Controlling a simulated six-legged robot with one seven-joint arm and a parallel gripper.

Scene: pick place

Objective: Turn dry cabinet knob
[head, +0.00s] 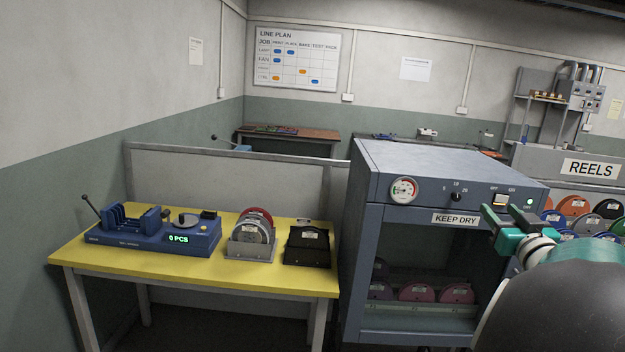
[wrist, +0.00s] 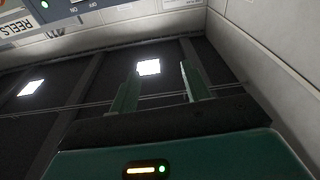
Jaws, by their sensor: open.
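The dry cabinet (head: 361,195) is a blue-grey box labelled KEEP DRY, right of centre in the head view. Its small black knob (head: 456,197) sits on the upper front panel, between a round gauge (head: 403,190) and a switch (head: 499,200). A green light shows at the panel's right end. My gripper (head: 505,218) is in front of the panel's right part, to the right of the knob and apart from it in the picture. In the wrist view my gripper (wrist: 158,88) has its two green fingers spread, with nothing between them. The wrist view shows ceiling and lamps, not the knob.
Reels lie inside the cabinet's open lower bay. A yellow table (head: 190,270) on the left holds a blue counting device (head: 155,232), a reel stand (head: 252,238) and a black holder (head: 307,246). A REELS rack (head: 560,165) stands at the right.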

